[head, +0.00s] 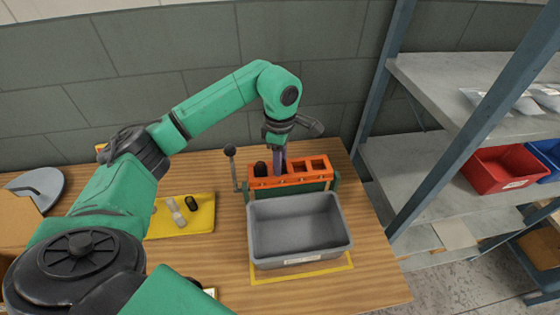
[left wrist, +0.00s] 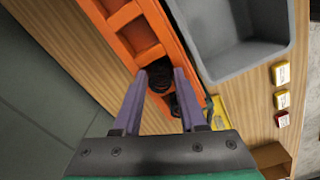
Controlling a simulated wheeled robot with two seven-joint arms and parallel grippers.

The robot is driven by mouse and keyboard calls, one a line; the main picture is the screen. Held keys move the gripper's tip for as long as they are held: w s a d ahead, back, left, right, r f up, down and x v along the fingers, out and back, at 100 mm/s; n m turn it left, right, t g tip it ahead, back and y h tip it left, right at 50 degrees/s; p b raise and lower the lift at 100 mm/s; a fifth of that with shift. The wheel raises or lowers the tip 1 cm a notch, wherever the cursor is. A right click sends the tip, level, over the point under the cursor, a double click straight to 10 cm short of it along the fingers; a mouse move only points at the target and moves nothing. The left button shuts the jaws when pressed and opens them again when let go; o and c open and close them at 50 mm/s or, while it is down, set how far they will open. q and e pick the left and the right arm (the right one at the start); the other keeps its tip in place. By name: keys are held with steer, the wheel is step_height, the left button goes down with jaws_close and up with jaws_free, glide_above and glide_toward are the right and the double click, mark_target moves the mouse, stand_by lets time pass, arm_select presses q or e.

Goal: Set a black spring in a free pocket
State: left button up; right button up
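An orange rack (head: 290,182) with a row of pockets stands on the table behind a grey bin. My left gripper (head: 279,158) points down over its second pocket from the left. In the left wrist view, my left gripper (left wrist: 161,72) has its purple fingers apart, on either side of a black spring (left wrist: 160,77) standing in a pocket. A narrow gap seems to show beside the spring. Another black spring (head: 260,168) stands in the leftmost pocket, partly hidden by a finger in the wrist view (left wrist: 177,107). The two right pockets (head: 318,164) look empty. My right gripper is out of view.
The grey bin (head: 300,250) sits in front of the rack. A lever with a round knob (head: 230,151) rises at the rack's left. A yellow mat (head: 180,230) holds a black spring (head: 191,203) and pale pieces (head: 177,212). Shelves with a red bin (head: 500,170) stand right.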

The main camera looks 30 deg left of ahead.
arm_select(q)
steer(key=shift+o, duration=0.3)
steer(key=shift+f, duration=0.35)
steer(key=shift+s, duration=0.2)
step_height(320, 180, up, 5)
steer(key=shift+w+f+b, duration=0.1)
steer(key=shift+w+b, duration=0.05)
steer(key=shift+b, duration=0.7)
step_height(320, 180, up, 12)
steer(key=p, duration=0.3)
steer(key=s+d, duration=0.9)
steer(key=s, duration=0.3)
steer(key=shift+s+d+f, duration=0.35)
steer(key=shift+a, duration=0.1)
